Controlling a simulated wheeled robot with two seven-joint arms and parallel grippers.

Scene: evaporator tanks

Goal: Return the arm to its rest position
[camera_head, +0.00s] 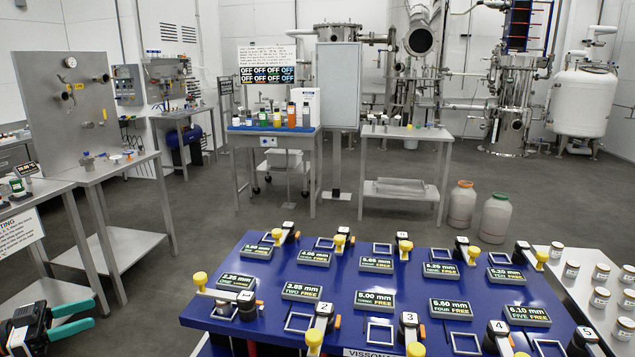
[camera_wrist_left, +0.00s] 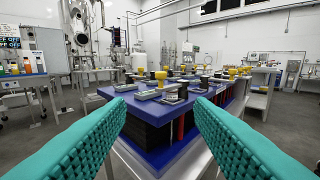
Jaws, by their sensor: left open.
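My left gripper (camera_head: 74,320) has teal fingers and shows at the lower left of the head view, left of the blue table and apart from it. Its fingers are spread, with nothing between them. In the left wrist view the two ribbed teal fingers (camera_wrist_left: 160,112) stand wide apart, with the corner of the blue table (camera_wrist_left: 150,104) beyond them. My right gripper is in neither view.
The blue table (camera_head: 262,305) carries several digital displays, square frames and yellow-knobbed devices. A white table (camera_head: 566,262) with small jars stands right. Steel benches (camera_head: 100,178) stand left. Two jugs (camera_head: 461,205) stand on the floor. Open grey floor (camera_head: 240,215) lies between.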

